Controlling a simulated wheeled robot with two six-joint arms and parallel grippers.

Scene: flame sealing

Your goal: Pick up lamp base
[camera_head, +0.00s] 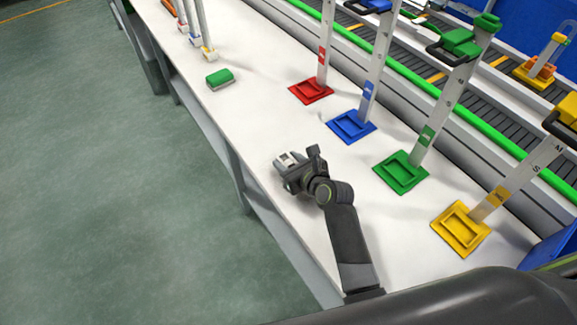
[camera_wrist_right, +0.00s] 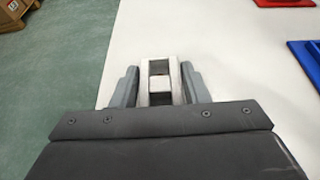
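No thing is clearly a lamp base. A small green block with a pale lower side (camera_head: 219,78) lies on the table, well beyond the gripper and apart from it. My left gripper is not in view.
Tall stands with red (camera_head: 311,91), blue (camera_head: 351,127), green (camera_head: 402,173) and yellow (camera_head: 461,230) square bases line the table's right side. Several smaller stands (camera_head: 208,53) are at the far end. A conveyor (camera_head: 436,100) runs behind. The white table (camera_head: 255,115) is clear between gripper and green block.

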